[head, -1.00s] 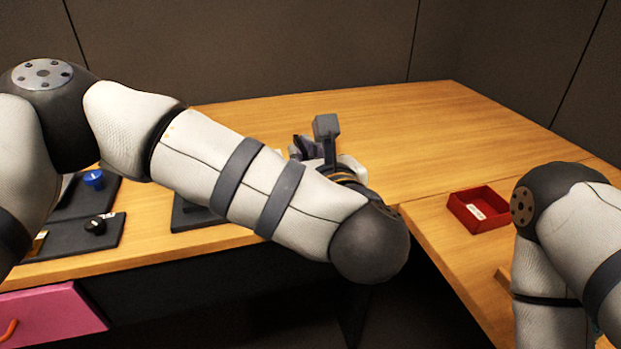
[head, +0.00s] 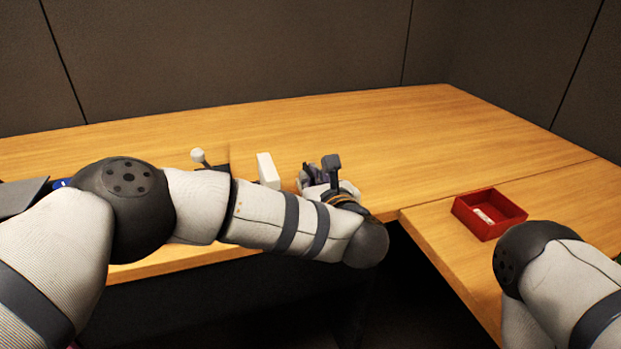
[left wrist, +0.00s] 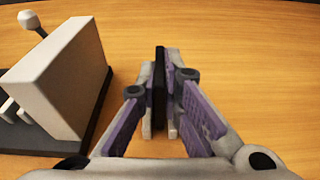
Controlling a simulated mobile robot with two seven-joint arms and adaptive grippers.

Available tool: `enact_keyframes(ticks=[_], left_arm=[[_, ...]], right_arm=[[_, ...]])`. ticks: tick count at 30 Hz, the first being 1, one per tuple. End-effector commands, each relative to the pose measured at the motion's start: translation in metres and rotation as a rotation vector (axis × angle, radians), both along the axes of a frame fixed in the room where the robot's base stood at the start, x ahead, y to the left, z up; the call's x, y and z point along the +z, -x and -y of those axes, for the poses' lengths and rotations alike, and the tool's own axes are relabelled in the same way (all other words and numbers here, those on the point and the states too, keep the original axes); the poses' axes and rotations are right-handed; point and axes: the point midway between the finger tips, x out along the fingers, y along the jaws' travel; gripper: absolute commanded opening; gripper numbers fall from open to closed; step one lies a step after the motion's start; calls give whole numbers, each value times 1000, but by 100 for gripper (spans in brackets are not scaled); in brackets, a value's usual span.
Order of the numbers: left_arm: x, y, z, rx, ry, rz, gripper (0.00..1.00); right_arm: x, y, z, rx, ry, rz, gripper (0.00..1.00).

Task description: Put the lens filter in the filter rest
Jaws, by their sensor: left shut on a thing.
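My left gripper (head: 307,177) is over the wooden table, partly hidden behind its own wrist in the head view. In the left wrist view its fingers (left wrist: 159,100) are shut on a thin dark piece seen edge-on, which I take to be the lens filter (left wrist: 159,75). I cannot make out the filter in the head view. I cannot identify the filter rest in either view. My right gripper is out of view.
A white block (left wrist: 58,75) on a dark base stands left of the left gripper; it also shows in the head view (head: 267,170). A white-knobbed stick (head: 198,156) is beside it. A red tray (head: 470,217) holds a small white item. The table behind is clear.

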Motion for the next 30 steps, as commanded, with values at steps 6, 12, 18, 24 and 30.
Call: enact_keyframes(ticks=[6, 12, 18, 24, 30], left_arm=[[-2, 0, 0, 0, 0, 1, 0], [-1, 0, 0, 0, -1, 2, 27], [-1, 0, 0, 0, -1, 2, 27], [12, 25, 9, -5, -1, 4, 27], [22, 77, 25, -4, -1, 5, 27]], right_arm=[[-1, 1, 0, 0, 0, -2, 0], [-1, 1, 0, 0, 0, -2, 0], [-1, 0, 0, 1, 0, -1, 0], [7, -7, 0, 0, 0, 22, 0], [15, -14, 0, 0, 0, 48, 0]])
